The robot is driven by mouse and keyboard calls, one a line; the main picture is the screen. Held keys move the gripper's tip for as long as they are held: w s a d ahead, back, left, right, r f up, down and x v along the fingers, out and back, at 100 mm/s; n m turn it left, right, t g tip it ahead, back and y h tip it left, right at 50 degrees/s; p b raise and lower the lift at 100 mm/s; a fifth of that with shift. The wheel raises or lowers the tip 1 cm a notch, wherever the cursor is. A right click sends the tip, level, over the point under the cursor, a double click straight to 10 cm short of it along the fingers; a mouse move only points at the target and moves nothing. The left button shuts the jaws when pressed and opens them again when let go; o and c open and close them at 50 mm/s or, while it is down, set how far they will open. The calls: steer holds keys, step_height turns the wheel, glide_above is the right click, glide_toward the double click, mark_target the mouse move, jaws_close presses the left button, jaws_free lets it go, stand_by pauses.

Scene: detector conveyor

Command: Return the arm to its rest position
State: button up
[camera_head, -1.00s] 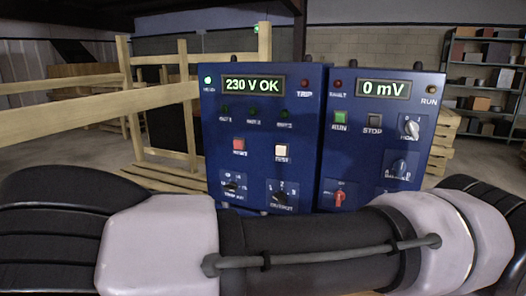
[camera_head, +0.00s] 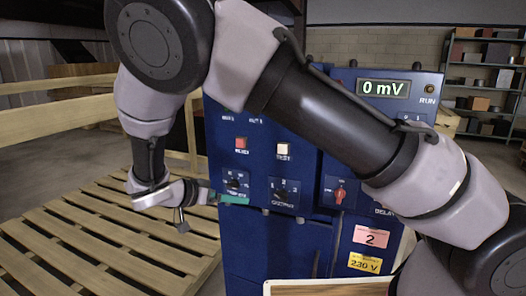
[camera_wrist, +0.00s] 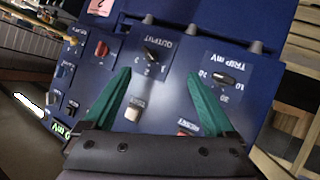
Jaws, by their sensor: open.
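My gripper (camera_head: 222,197) is in front of the left blue control cabinet (camera_head: 270,250), near the trip dial (camera_head: 236,181) in the head view. In the wrist view its two teal fingers (camera_wrist: 158,76) are spread apart with nothing between them. The output dial (camera_wrist: 152,56) shows beyond the gap, and the trip dial (camera_wrist: 222,79) is beyond the right finger. The cabinet face appears upside down there. My arm is raised and bent across the cabinets in the head view, hiding the left display and part of the right panel. I cannot tell whether a finger touches the panel.
The right cabinet shows a 0 mV display (camera_head: 384,88) and a red switch (camera_head: 340,193). A wooden pallet (camera_head: 110,235) lies on the floor at left, beside a wooden rail (camera_head: 50,125). Shelves (camera_head: 485,80) stand at the back right.

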steer(key=w+d+r+g+y, duration=0.1)
steer(key=d+r+g+y, duration=0.25)
steer(key=d+r, duration=0.55)
steer(key=w+d+r+g+y, duration=0.1)
steer(key=d+r+g+y, duration=0.4)
steer(key=d, duration=0.6)
steer(key=s+d+r+n+t+y, duration=0.2)
steer(key=s+d+r+t, duration=0.5)
steer(key=s+d+r, duration=0.5)
step_height(320, 180, up, 4)
steer(key=shift+d+f+t+y, duration=0.3)
steer(key=shift+d+y, duration=0.35)
steer(key=shift+d, duration=0.35)
